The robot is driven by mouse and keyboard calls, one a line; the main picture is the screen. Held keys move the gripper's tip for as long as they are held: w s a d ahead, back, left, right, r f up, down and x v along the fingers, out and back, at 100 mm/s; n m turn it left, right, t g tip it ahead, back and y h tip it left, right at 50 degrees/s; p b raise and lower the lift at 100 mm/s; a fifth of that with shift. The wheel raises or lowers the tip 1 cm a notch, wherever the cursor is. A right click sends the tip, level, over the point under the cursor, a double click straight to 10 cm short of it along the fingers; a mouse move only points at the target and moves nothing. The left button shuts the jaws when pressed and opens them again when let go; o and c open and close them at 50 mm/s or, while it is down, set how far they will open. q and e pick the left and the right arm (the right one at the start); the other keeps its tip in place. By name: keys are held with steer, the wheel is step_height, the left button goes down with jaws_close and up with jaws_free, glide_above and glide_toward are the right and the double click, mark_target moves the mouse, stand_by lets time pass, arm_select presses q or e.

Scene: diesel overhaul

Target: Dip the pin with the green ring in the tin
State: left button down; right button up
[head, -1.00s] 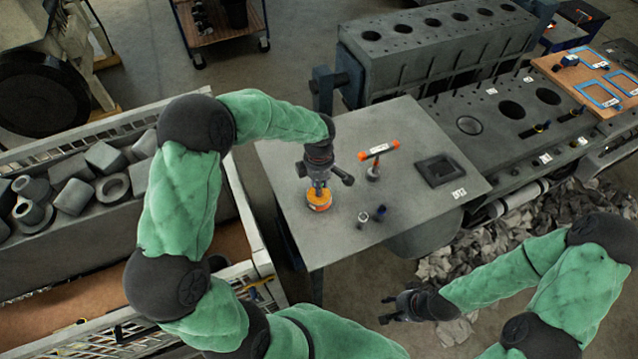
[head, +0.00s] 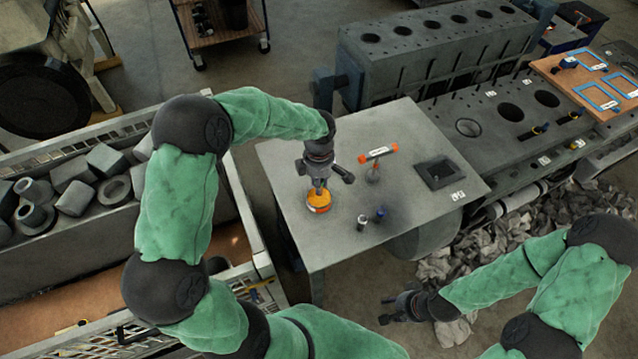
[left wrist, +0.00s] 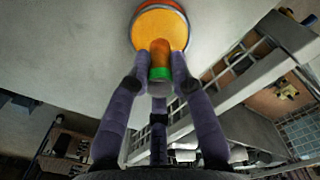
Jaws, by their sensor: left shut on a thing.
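My left gripper (head: 320,188) is over the tin (head: 319,206) on the grey table. In the left wrist view its fingers (left wrist: 160,82) are shut on the pin with the green ring (left wrist: 160,73). The part of the pin beyond the ring looks orange and points at the tin. The tin (left wrist: 160,22) is round, with an orange-yellow face and a red rim. Whether the pin's tip touches or enters it, I cannot tell. My right gripper (head: 384,309) is open and empty, low and off the table's front right.
Two small upright pins (head: 362,222) (head: 380,214) stand right of the tin. An orange-ended T-shaped stand (head: 378,153) is behind them. A dark square tray (head: 437,173) lies at the table's right. The engine block (head: 440,55) stands beyond. The table's front is clear.

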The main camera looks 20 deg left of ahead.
arm_select(q)
steer(key=shift+r+p, duration=0.95)
steer(key=shift+r, duration=1.4)
